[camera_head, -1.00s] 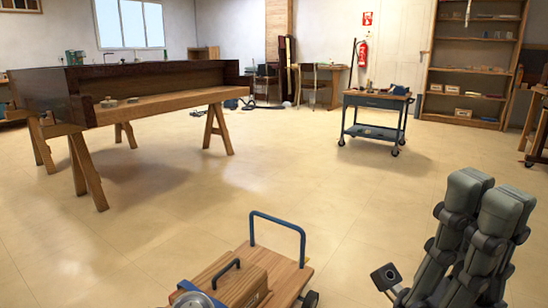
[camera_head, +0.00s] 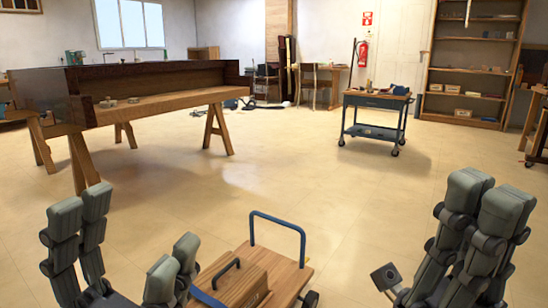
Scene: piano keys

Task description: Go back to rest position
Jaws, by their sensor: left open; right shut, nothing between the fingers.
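My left gripper (camera_head: 126,232) is in the lower left of the head view. Its grey fingers are spread apart and nothing is between them. My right gripper (camera_head: 484,207) is at the lower right, its two tall grey fingers close together, upright and empty, with a short dark part sticking out to its left. Both grippers are in the foreground over the floor and touch nothing that I can see. The lower parts of both are cut off by the bottom edge of the picture.
A wooden flatbed cart (camera_head: 291,275) with a blue handle (camera_head: 278,220) stands between my grippers and carries a wooden box (camera_head: 244,286). A long dark piano case (camera_head: 150,78) rests on trestles at the left. A blue tool trolley (camera_head: 376,101) stands further back. The middle floor is clear.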

